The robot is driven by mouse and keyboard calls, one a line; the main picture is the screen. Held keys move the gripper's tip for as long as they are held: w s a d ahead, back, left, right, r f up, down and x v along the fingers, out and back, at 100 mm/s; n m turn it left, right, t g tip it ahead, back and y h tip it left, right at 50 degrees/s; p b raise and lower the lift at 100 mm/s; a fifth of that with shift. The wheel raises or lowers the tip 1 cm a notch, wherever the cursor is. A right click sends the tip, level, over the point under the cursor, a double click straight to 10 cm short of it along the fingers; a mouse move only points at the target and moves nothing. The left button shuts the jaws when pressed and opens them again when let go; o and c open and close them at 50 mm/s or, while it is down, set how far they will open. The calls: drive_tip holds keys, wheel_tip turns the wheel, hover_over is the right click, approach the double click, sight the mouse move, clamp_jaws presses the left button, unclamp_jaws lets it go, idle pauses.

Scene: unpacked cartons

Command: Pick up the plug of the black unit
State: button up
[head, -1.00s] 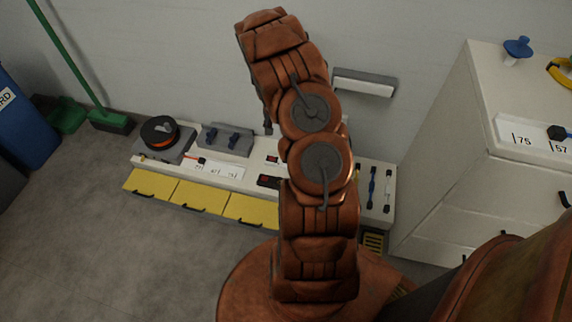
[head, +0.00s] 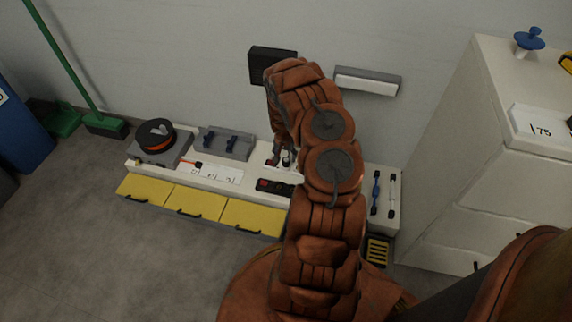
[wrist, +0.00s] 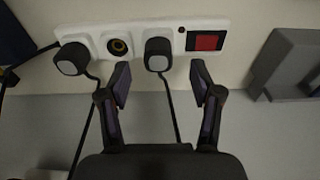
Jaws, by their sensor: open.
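In the wrist view a white power strip (wrist: 140,32) holds two dark plugs with grey faces. The left plug (wrist: 72,58) sits at the strip's left end; the right plug (wrist: 158,54) sits beside the red switch. Both have dark cables; which one belongs to the black unit cannot be told. My gripper (wrist: 161,82) is open and empty, its fingertips below the strip, on either side of the right plug's position and apart from it. In the head view my gripper (head: 283,158) is low over the bench. A black box (head: 265,66) on the wall may be the black unit.
An empty socket (wrist: 118,46) lies between the plugs. A grey bracket-like object (wrist: 288,66) stands at right in the wrist view. The bench (head: 222,184) carries an orange-and-black reel (head: 156,135) and a grey holder (head: 226,142). A white cabinet (head: 450,150) stands at right.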

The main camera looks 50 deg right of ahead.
sight(286, 160)
drive_tip(key=f, duration=0.1)
drive_tip(key=f+b, duration=0.1)
drive_tip(key=f, duration=0.1)
drive_tip(key=f+b, duration=0.1)
drive_tip(key=shift+w+d+f, duration=0.1)
drive_tip(key=shift+d+f, duration=0.05)
drive_tip(key=shift+d, duration=0.25)
drive_tip(key=shift+c, duration=0.3)
clamp_jaws()
